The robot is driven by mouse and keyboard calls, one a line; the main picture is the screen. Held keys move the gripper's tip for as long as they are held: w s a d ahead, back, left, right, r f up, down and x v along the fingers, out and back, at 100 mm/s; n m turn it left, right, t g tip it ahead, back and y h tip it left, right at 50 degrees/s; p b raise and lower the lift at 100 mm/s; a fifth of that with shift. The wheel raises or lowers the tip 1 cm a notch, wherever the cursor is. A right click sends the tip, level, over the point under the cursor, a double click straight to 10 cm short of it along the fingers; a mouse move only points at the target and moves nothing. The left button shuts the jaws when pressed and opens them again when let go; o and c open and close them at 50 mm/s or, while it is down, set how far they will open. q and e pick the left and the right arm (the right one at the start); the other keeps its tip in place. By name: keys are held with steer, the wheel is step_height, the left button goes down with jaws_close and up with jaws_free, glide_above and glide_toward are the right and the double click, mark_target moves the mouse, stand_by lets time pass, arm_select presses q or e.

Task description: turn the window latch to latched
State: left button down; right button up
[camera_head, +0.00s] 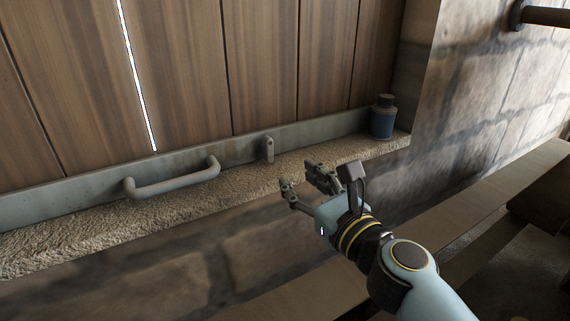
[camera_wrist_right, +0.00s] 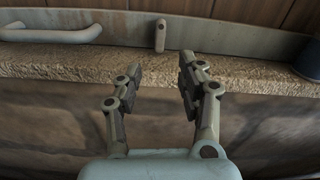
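The window latch (camera_head: 267,149) is a small grey lever on the metal rail below the wooden boards, standing about upright, to the right of the grey bar handle (camera_head: 172,181). The latch also shows at top centre in the right wrist view (camera_wrist_right: 160,36). My right gripper (camera_head: 304,174) is open and empty, in front of the sill and to the lower right of the latch, apart from it. In the right wrist view its two fingers (camera_wrist_right: 158,80) are spread, with the latch beyond the gap between them. My left gripper is in neither view.
A blue bottle with a dark cap (camera_head: 382,118) stands on the rough stone sill (camera_head: 75,228) to the right of the latch. A stone wall (camera_head: 490,90) rises at the right, with a dark bar (camera_head: 545,16) on it. The sill between latch and bottle is clear.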

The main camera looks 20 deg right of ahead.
mark_target(271, 151)
steer(key=w, duration=0.3)
steer(key=w+a, duration=0.1)
steer(key=w, duration=0.3)
steer(key=w+a, duration=0.1)
steer(key=w, duration=0.2)
steer(key=shift+w, duration=0.35)
steer(key=shift+c, duration=0.4)
